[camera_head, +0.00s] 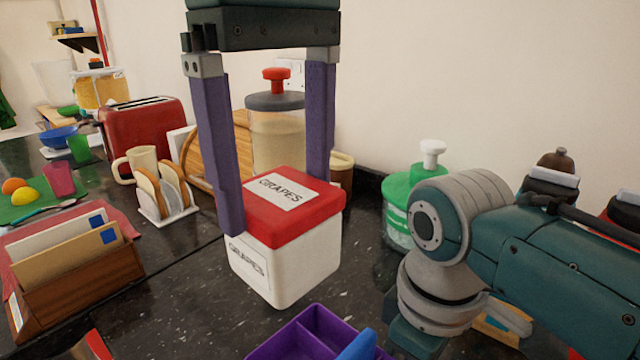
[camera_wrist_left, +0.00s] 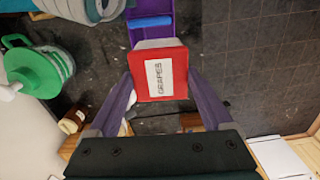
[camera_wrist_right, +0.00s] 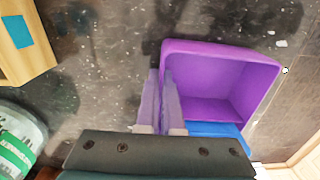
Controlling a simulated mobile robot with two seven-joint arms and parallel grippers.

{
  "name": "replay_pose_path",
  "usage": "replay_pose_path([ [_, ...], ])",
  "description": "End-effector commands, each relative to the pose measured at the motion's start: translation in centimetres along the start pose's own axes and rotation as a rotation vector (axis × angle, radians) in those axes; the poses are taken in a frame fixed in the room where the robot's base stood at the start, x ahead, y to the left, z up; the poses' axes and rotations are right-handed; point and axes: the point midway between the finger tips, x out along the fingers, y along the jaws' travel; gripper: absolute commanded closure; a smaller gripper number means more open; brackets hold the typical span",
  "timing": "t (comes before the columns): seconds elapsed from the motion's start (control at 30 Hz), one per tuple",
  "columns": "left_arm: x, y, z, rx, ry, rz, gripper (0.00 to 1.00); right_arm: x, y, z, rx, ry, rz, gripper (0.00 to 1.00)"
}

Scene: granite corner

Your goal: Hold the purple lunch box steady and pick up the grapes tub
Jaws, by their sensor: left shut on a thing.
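The grapes tub (camera_head: 288,268) is white with a red lid and GRAPES labels. My left gripper (camera_head: 275,205) is shut on it from above, one finger at each side. The tub is upright; I cannot tell whether its base clears the counter. In the left wrist view its red lid (camera_wrist_left: 158,92) lies between the fingers. The purple lunch box (camera_head: 290,340) is open on the counter in front of the tub, partly cut off by the picture. In the right wrist view my right gripper (camera_wrist_right: 160,72) has its fingers close together on the wall of the lunch box (camera_wrist_right: 225,70).
A green pump bottle (camera_head: 398,200) stands behind my right arm. A toast rack (camera_head: 165,195), a red toaster (camera_head: 148,130) and a wooden letter holder (camera_head: 75,290) are to the left. A jar with a red knob (camera_head: 276,130) stands behind the tub. Dark counter (camera_head: 185,300) is bare left of the tub.

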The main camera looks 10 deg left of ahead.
Motion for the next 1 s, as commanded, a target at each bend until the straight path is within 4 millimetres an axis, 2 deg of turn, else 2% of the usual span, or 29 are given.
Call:
replay_pose_path([
  [0.13,0.0,0.0,0.0,0.0,0.0,0.001,1.0,0.0,0.0,0.0,0.0,0.0,0.0,1.0],
  [0.47,0.0,0.0,0.0,0.0,-0.001,0.001,1.0,0.0,0.0,0.0,0.0,0.0,0.0,0.62],
  [0.77,0.0,0.0,0.0,0.0,-0.001,0.001,1.0,-0.2,0.0,0.0,0.0,0.001,0.0,0.62],
  [0.87,0.0,0.0,0.0,0.0,-0.001,0.001,1.0,-0.9,0.0,-0.1,0.0,0.003,0.001,0.62],
  [1.0,0.0,0.0,0.0,0.0,-0.001,0.001,1.0,-2.9,0.1,-0.1,0.0,0.004,0.002,0.62],
])
